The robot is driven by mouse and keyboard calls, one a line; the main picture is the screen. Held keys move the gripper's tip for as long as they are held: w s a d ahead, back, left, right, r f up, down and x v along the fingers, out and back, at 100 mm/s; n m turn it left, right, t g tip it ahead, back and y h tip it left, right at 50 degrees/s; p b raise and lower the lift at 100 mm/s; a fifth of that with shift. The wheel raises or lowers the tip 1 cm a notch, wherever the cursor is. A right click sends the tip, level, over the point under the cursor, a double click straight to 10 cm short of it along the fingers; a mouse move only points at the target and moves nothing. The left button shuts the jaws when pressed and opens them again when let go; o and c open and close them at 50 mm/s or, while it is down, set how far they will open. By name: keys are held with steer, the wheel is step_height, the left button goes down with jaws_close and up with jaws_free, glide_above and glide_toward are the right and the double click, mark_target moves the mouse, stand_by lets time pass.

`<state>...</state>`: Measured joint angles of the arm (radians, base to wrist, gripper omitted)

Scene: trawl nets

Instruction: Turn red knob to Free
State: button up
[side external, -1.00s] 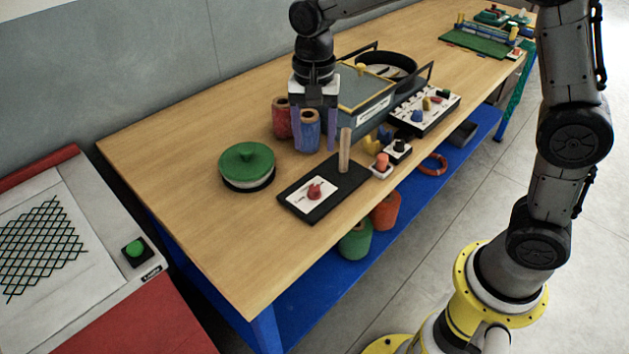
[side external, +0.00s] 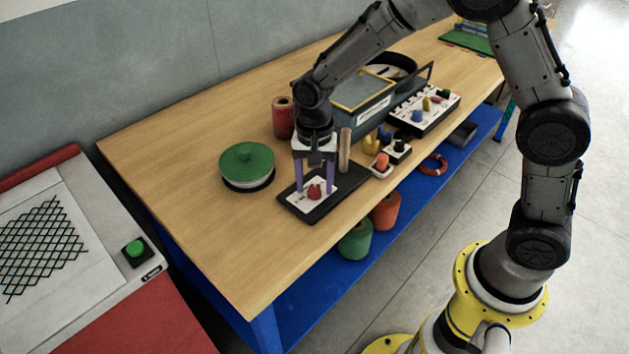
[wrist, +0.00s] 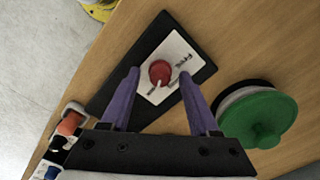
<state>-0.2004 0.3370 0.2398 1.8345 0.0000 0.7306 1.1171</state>
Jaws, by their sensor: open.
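The red knob (side external: 314,191) sits on a white label plate (side external: 298,199) fixed to a black board (side external: 325,213) near the table's front edge. In the wrist view the red knob (wrist: 159,72) lies between and just beyond my purple fingertips, with printed words on the white plate (wrist: 176,57); the words are too small to read surely. My gripper (side external: 314,190) points down over the plate, its fingers apart on either side of the knob. In the wrist view my gripper (wrist: 158,78) is open and empty. I cannot tell whether a finger touches the knob.
A wooden peg (side external: 344,150) stands on the same board, just right of my gripper. A green-lidded round pot (side external: 247,165) is to the left. A red spool (side external: 283,118) stands behind. An orange button (side external: 382,161) and a black knob (side external: 398,146) are to the right.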

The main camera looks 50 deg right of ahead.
steer(key=shift+c, duration=0.4)
jaws_close()
steer(key=shift+r+n, duration=0.1)
steer(key=shift+n, duration=0.3)
steer(key=n, duration=0.5)
steer(key=shift+n, duration=0.4)
steer(key=n, duration=1.1)
steer(key=shift+n, duration=0.4)
steer(key=n, duration=0.5)
steer(key=shift+n, duration=0.3)
